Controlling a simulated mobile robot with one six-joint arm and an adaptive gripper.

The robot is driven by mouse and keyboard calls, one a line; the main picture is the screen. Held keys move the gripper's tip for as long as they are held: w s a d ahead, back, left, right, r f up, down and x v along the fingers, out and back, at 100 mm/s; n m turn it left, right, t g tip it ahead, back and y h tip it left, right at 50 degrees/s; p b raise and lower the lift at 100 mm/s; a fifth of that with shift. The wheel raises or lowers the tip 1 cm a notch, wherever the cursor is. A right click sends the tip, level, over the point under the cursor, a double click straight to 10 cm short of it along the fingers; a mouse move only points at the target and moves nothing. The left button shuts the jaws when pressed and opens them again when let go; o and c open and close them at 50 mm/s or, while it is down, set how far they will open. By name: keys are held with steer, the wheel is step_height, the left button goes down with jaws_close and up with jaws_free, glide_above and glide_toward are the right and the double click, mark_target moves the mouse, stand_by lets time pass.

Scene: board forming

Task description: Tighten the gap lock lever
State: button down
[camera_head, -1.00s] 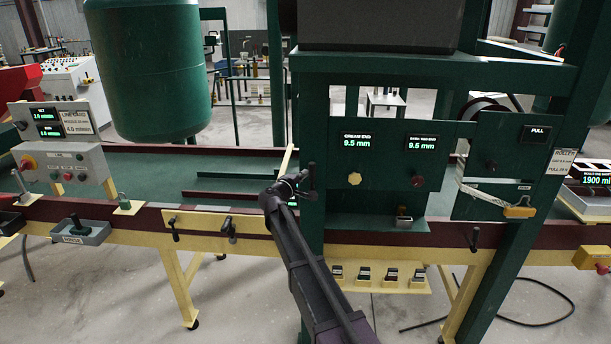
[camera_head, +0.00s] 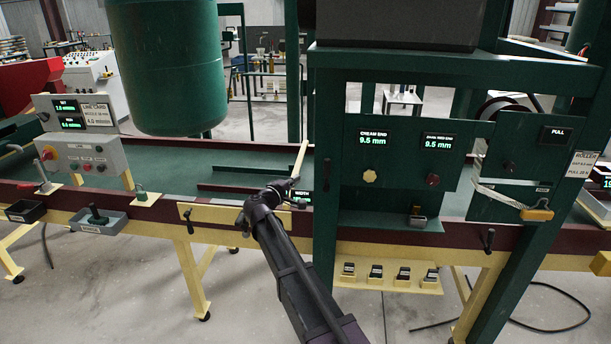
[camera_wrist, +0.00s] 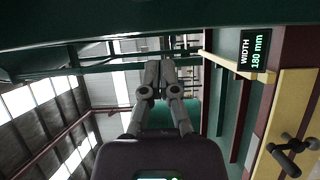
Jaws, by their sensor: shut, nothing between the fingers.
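My gripper (camera_head: 293,184) is shut and empty, in front of the green frame's left post, close to the WIDTH display (camera_head: 300,196). In the wrist view its closed fingers (camera_wrist: 158,76) point away over the line, touching nothing. A black lever (camera_head: 188,215) sits on the left end of the cream plate (camera_head: 215,213) on the front rail. Another black lever (camera_head: 488,240) is on the rail at the right. The wrist view shows a dark lever (camera_wrist: 292,152) on the cream plate, to the right of my gripper. I cannot read which lever is the gap lock.
A green panel (camera_head: 400,165) with two 9.5 mm displays, a yellow knob (camera_head: 370,176) and a dark red knob (camera_head: 432,180) stands to the right. A yellow-handled part (camera_head: 537,213) hangs further right. A grey tray (camera_head: 98,220) is at the left. Open floor lies in front.

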steer(key=shift+v, duration=1.65)
steer(key=s+d+f+m+g+b, duration=0.1)
steer(key=s+d+f+m+g, duration=0.45)
steer(key=d, duration=0.65)
steer(key=s+d+f+m+g+b, duration=0.15)
steer(key=s+d+f+g, duration=0.25)
steer(key=s+d+f, duration=0.6)
steer(key=s+d+f+m+g+y, duration=0.2)
steer(key=s+d+g+y, duration=0.1)
steer(key=s, duration=0.4)
steer(key=s+d+f+m+g+y, duration=0.2)
steer(key=s+d+y, duration=0.3)
steer(key=s, duration=0.3)
steer(key=shift+s+f+m+g+y, duration=0.15)
steer(key=shift+f+m+g+y, duration=0.2)
steer(key=shift+f+g, duration=0.35)
steer(key=shift+d+f, duration=0.15)
